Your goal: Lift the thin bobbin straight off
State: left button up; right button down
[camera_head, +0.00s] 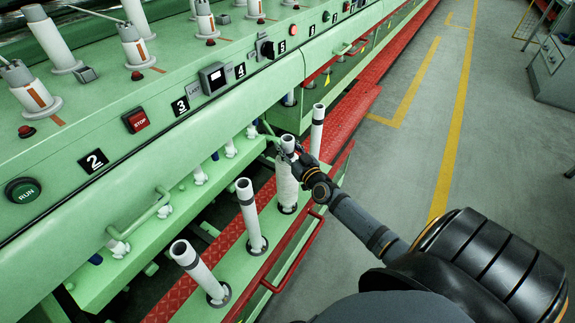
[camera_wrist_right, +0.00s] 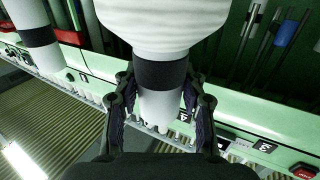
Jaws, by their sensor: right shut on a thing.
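The bobbin with a thin white winding (camera_head: 287,187) stands upright in the row at the front of the green machine, over a dark round base. My right gripper (camera_head: 291,152) is shut on its bare upper tube. In the right wrist view, the fingers (camera_wrist_right: 157,88) press on both sides of the white tube, by its black band, and the white winding (camera_wrist_right: 165,22) fills the top. Whether the bobbin's foot is clear of its base I cannot tell. My left gripper is not in view.
Bare white tubes with dark bands stand in the same row: two nearer (camera_head: 246,205) (camera_head: 198,270) and one farther (camera_head: 317,130). A red rail (camera_head: 285,258) runs along the front. Overhead is the green panel with numbers and buttons (camera_head: 136,119). The grey floor (camera_head: 420,170) at right is open.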

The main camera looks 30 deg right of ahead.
pick_arm(q)
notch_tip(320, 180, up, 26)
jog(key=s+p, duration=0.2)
jog(key=p, duration=2.4)
jog(key=shift+p, duration=0.4)
